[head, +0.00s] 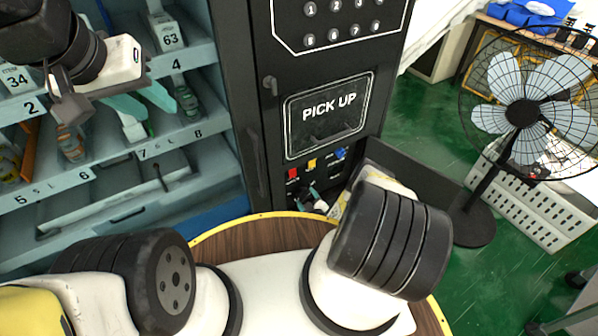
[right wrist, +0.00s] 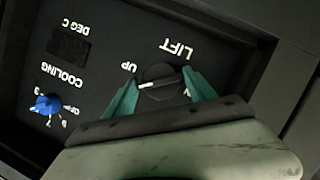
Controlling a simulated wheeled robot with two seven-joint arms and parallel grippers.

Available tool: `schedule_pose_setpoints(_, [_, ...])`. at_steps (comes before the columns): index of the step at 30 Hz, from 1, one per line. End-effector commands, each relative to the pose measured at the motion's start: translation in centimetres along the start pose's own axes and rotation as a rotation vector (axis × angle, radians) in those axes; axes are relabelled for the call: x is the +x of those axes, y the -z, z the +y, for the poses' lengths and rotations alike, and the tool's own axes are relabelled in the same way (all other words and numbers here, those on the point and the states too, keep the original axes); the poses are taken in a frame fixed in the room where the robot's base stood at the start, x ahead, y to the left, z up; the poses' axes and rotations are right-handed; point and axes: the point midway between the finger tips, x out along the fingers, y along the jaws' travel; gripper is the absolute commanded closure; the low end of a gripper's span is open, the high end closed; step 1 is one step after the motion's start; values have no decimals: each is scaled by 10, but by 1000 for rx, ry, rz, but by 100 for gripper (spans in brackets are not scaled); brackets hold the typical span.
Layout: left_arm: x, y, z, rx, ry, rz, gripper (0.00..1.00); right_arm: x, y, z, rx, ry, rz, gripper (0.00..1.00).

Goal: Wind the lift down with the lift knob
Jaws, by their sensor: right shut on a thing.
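The lift knob (right wrist: 160,80) is a dark round knob with a white line on it, under the upside-down word LIFT in the right wrist view. In the head view the right gripper (head: 314,197) is at the control panel (head: 318,168) below the PICK UP window, mostly hidden by my arm. My left gripper (head: 142,100) is at the upper left by the shelves, its teal fingers apart and empty.
A blue COOLING knob (right wrist: 46,104) and a dark DEG C display (right wrist: 68,46) are beside the lift knob. The PICK UP window (head: 328,113) is above the panel. Numbered shelves (head: 110,165) hold goods at left. A fan (head: 522,113) stands at right on green floor.

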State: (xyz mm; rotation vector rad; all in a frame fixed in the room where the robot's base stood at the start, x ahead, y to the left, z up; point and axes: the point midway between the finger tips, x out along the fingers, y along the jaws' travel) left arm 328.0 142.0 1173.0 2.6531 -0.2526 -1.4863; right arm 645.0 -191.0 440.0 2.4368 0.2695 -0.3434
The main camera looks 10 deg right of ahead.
Motion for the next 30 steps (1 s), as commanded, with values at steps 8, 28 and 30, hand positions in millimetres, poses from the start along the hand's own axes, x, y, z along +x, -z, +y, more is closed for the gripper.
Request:
schedule_pose_setpoints(8, [0,0,0,0,0,0,64,0,0,0,-24,-8,1,77])
schedule_pose_setpoints(28, [0,0,0,0,0,0,64,-14,0,0,-23,-7,0,15])
schedule_pose_setpoints(30, [0,0,0,0,0,0,64,-25,0,0,-22,-7,-2,15])
